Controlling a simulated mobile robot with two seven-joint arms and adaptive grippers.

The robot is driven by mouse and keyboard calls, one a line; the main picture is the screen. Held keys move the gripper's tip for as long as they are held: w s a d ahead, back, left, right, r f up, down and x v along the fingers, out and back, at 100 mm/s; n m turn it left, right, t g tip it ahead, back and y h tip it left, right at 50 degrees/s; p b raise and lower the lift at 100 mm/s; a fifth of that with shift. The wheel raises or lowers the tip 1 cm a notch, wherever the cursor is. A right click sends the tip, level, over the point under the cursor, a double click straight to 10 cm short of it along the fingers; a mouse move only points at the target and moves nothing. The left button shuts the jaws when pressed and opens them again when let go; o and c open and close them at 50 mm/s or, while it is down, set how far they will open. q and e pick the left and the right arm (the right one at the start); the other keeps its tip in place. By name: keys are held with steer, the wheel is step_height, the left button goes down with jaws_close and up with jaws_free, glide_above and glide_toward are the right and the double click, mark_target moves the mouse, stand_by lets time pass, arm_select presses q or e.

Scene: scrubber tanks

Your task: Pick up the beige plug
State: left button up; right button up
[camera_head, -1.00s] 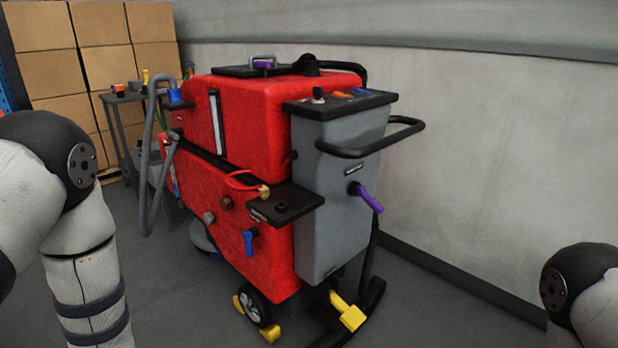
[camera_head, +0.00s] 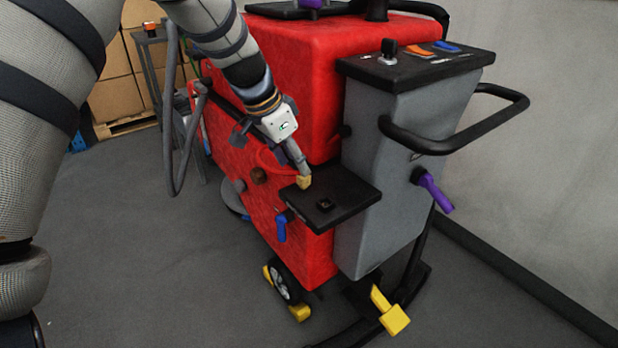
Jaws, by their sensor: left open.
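The beige plug (camera_head: 304,182) is a small block at the back left edge of the black shelf (camera_head: 340,206) on the scrubber's side. A red cable (camera_head: 264,152) shows beside it. My left gripper (camera_head: 299,166) reaches down from the upper left, its fingertips right at the plug. It is open. The fingers hide part of the plug and cable, and I cannot tell whether they touch the plug. My right gripper is out of view.
The red scrubber tank (camera_head: 300,80) stands behind the shelf, with a grey console (camera_head: 385,190) to its right. A black handle bar (camera_head: 470,135) sticks out on the right. A blue lever (camera_head: 281,228) hangs below the shelf. The floor at front left is clear.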

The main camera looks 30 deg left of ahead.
arm_select(q)
steer(key=x, duration=0.6)
steer(key=shift+w+b, duration=0.15)
steer(key=shift+b, duration=0.15)
steer(key=shift+r, duration=0.15)
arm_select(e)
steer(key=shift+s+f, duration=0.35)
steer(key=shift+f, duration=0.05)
arm_select(q)
jaws_close()
step_height(320, 180, up, 4)
steer(key=shift+w+f, duration=0.1)
steer(key=shift+f, duration=0.05)
steer(key=s+d+r+p, duration=0.1)
steer(key=s+d+r, duration=0.6)
steer(key=s, duration=0.5)
step_height(320, 180, up, 2)
steer(key=shift+s+d+r+p, duration=0.15)
steer(key=shift+d+p, duration=0.05)
steer(key=shift+p, duration=0.2)
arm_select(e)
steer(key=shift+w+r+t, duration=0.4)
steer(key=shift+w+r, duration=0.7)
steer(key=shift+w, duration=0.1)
